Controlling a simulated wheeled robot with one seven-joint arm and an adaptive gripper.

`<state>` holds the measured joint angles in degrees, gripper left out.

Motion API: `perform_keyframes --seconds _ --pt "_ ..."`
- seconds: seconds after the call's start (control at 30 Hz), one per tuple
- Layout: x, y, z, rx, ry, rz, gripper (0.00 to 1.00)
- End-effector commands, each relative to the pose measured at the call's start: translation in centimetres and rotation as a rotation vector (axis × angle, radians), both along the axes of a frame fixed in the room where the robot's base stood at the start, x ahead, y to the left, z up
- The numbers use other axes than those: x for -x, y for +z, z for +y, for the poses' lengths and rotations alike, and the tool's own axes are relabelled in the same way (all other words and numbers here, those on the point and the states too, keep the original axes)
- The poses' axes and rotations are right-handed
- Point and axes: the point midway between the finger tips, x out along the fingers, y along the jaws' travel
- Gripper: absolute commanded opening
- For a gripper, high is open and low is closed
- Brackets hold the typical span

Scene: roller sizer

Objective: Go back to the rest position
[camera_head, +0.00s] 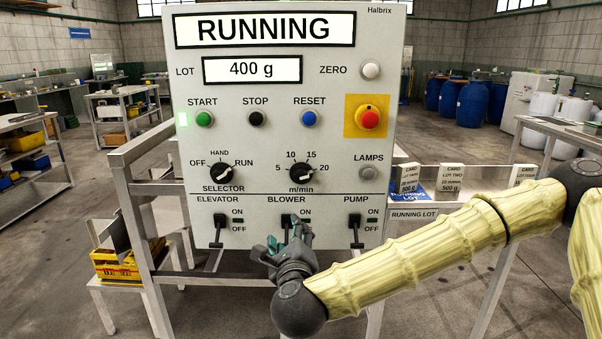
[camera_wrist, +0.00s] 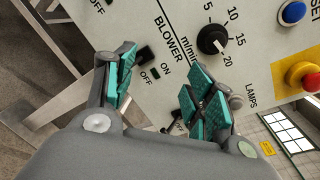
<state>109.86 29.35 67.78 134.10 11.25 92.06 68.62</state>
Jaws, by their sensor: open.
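My gripper (camera_head: 287,238) is in front of the lower edge of the control panel (camera_head: 430,130), over the BLOWER switch (camera_head: 286,222). In the wrist view the gripper (camera_wrist: 160,88) has its two teal-padded fingers spread apart with nothing between them. The BLOWER switch is partly hidden behind the gripper, and I cannot tell its position. The ELEVATOR lever (camera_head: 217,233) and PUMP lever (camera_head: 355,234) both point down toward OFF. The upper display (camera_head: 265,30) reads RUNNING and the LOT display (camera_head: 252,69) reads 400 g.
The panel stands on a grey metal frame (camera_head: 128,190). Several lot cards (camera_head: 452,178) stand on a shelf marked RUNNING LOT (camera_head: 415,214) to the right. A yellow crate (camera_head: 118,265) sits at lower left.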

Motion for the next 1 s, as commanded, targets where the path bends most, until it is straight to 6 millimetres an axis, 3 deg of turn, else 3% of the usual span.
perform_keyframes --seconds 0.03,0.2,0.47,0.6,0.77,1.0 --pt "0.6 -3.0 0.8 0.077 0.045 0.031 0.54" --pt "3.2 -12.4 2.4 0.342 0.204 0.122 0.54" --pt "9.4 -26.2 1.9 0.725 0.483 0.246 0.54" --pt "13.5 -32.9 -0.1 0.918 0.651 0.309 0.54" --pt "18.8 -39.6 -3.5 1.127 0.859 0.373 0.54" --pt "27.2 -47.2 -11.2 1.401 1.209 0.464 0.54"
